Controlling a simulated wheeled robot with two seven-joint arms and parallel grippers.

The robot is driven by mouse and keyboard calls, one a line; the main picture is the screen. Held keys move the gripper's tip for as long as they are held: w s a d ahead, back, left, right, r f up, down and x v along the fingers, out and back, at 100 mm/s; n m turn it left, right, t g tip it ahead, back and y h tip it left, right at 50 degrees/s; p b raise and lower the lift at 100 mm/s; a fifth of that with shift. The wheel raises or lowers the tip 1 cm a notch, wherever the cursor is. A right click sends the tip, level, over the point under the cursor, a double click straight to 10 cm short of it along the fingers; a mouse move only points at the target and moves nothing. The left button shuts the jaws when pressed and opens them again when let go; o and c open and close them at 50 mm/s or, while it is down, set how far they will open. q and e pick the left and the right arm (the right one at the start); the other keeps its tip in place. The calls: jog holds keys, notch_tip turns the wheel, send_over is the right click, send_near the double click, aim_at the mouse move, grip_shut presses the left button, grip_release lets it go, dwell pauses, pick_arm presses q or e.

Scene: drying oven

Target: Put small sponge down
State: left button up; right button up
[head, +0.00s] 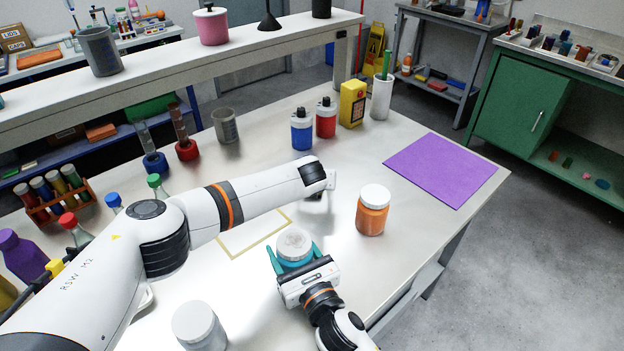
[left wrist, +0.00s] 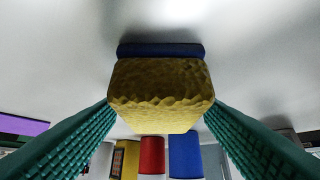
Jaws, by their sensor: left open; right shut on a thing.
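The small sponge (left wrist: 160,95) is yellow and rough with a dark blue layer. In the left wrist view it lies between the fingertips of my left gripper (left wrist: 160,106), which is open. A shadow borders it on the white table top; I cannot tell whether it rests flat there or touches a finger. In the head view the sponge is hidden, and my left fingers are mostly hidden behind the wrist. My right gripper (head: 294,256) is shut on a round jar (head: 294,243) with a pale lid, close to the table's front.
A yellow-outlined rectangle (head: 232,255) is marked on the table (head: 345,270). An orange jar (head: 372,211) stands right of my left wrist. A purple mat (head: 441,170) lies at the right. Blue (head: 301,133) and red (head: 326,122) bottles stand behind.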

pick_arm(q)
jog(key=v, duration=1.1)
jog(key=shift+s+r, duration=0.25)
jog(key=shift+r, duration=0.05)
jog(key=shift+o, duration=0.5)
